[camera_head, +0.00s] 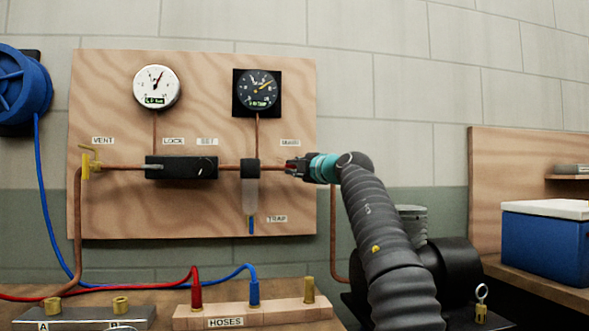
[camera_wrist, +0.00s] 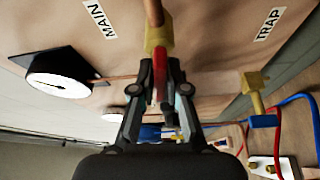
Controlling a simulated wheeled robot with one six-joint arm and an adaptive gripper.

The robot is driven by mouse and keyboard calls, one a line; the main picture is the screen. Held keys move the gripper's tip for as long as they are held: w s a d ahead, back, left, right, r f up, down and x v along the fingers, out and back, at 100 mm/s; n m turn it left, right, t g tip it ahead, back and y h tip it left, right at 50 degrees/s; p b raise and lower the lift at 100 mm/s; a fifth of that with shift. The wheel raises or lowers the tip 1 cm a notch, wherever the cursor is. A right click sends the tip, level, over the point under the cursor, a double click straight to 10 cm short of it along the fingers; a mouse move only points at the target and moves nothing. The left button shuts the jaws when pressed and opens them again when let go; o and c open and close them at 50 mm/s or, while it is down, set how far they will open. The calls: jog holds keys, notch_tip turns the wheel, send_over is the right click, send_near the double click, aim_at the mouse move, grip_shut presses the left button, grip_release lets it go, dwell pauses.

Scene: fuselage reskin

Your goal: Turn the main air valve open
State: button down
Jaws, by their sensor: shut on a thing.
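The main air valve shows in the wrist view as a brass body (camera_wrist: 158,38) on a copper pipe, beside the MAIN label (camera_wrist: 100,18). Its red lever (camera_wrist: 160,68) runs down the picture from the brass body, roughly in line with the pipe as seen here. My gripper (camera_wrist: 160,84) has a finger on each side of the red lever and is shut on it. In the head view my gripper (camera_head: 297,167) is at the right end of the board's pipe, under a label. It hides most of the valve there.
The wooden board (camera_head: 110,215) carries a white gauge (camera_head: 156,87), a dark gauge (camera_head: 257,92), a black block (camera_head: 181,168) and a yellow vent valve (camera_head: 88,164). A clear trap bowl (camera_head: 249,195) hangs left of my gripper. Below stands a hose rack (camera_head: 275,316). A blue cooler (camera_head: 545,245) is at right.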

jog(key=c, duration=1.2)
grip_release()
jog(key=shift+f, duration=0.1)
jog(key=shift+c, duration=0.2)
jog(key=shift+s, duration=0.2)
jog(key=v, duration=1.1)
jog(key=shift+s+d, duration=0.2)
jog(key=shift+d, duration=0.05)
